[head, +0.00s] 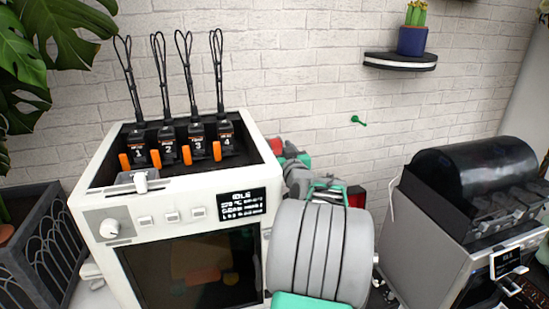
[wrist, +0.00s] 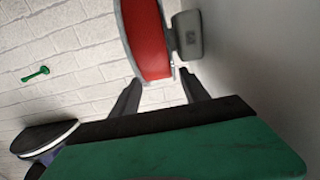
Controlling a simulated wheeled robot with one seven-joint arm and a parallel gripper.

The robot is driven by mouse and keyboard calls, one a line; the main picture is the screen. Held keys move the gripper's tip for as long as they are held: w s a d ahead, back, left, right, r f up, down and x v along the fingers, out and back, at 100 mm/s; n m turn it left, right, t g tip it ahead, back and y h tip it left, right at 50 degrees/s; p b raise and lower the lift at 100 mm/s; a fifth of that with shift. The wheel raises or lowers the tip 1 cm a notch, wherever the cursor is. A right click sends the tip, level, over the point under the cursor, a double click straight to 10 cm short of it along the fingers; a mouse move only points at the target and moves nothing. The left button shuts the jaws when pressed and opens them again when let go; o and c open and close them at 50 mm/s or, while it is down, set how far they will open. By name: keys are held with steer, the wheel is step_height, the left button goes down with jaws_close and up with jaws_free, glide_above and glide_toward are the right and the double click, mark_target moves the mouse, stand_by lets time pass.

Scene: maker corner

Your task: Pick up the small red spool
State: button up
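The small red spool (wrist: 147,42) is large at the top of the wrist view, its red curved band edged in grey, its upper end cut off by the frame. A grey block (wrist: 188,36) adjoins its right side. My gripper (wrist: 160,76) is open, with two dark fingers spread below the spool's lower end. The spool's lower end lines up with the gap; I cannot tell whether it is between the fingers. In the head view a small red patch (head: 276,146), probably the spool, shows at the white machine's right edge, beside my gripper (head: 291,152). My arm hides much there.
The white machine (head: 87,200) stands left, with several numbered black units on top. A grey machine with a black drum (head: 470,180) stands right. A green hook (head: 358,120) and a dark shelf (head: 400,62) with a potted cactus are on the brick wall. A smooth grey surface borders the wrist view's right.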

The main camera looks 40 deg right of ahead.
jaws_close()
stand_by(0.3)
steer(key=shift+r, duration=0.1)
